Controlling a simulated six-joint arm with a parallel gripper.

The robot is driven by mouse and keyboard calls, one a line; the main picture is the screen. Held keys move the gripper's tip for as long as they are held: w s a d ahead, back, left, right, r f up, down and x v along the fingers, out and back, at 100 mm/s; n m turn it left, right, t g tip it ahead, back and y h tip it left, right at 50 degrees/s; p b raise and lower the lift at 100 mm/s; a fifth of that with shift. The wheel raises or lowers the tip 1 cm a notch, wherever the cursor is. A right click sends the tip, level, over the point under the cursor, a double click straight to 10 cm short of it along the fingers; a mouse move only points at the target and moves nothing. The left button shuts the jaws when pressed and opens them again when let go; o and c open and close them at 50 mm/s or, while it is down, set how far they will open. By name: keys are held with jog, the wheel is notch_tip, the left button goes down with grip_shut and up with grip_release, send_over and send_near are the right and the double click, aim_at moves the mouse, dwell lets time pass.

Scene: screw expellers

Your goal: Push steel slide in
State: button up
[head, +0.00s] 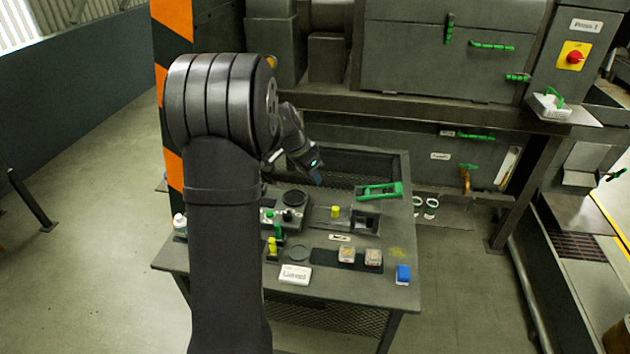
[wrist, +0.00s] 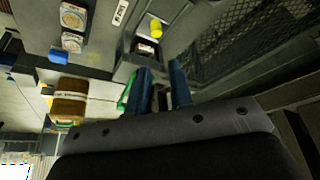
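A grey metal fixture on the table carries a yellow knob (head: 335,212) and a dark square opening (head: 366,222) to its right. I take this fixture to hold the steel slide, but I cannot tell the slide's edges or how far out it stands. The yellow knob (wrist: 156,27) shows at the top of the wrist view. My gripper (head: 316,178) hangs above the back of the table, behind the knob. In the wrist view my gripper (wrist: 163,82) has two blue fingers apart with nothing visible between them. A green handle (head: 380,191) lies right of my gripper.
Two sample boxes (head: 346,256), a blue block (head: 403,274) and a white labelled box (head: 295,274) sit along the table front. Mesh (wrist: 255,40) lies beside the fingers. The press machine (head: 440,60) stands behind.

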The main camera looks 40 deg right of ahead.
aim_at(335, 220)
jog(key=a+f+n+h, duration=0.1)
jog(key=f+n, duration=0.1)
jog(key=n, duration=0.1)
jog(key=a+f+n+h, duration=0.1)
jog(key=a+f+n, duration=0.1)
jog(key=f+n, duration=0.1)
jog(key=w+a+f+n+t, duration=0.1)
jog(key=f+n, duration=0.2)
jog(key=n, duration=0.1)
jog(key=shift+a+h, duration=0.35)
jog(key=shift+h, duration=0.05)
grip_shut()
jog(key=x, duration=0.9)
jog(key=shift+w+d+f, duration=0.1)
jog(key=shift+f, duration=0.05)
jog(key=d, duration=0.1)
jog(key=s+d, duration=0.1)
jog(key=d, duration=0.1)
jog(key=shift+s+f, duration=0.15)
jog(key=shift+s, duration=0.05)
jog(key=shift+s+d, duration=0.2)
jog(key=shift+d, duration=0.15)
jog(key=shift+s+d, duration=1.2)
jog(key=shift+s, duration=0.05)
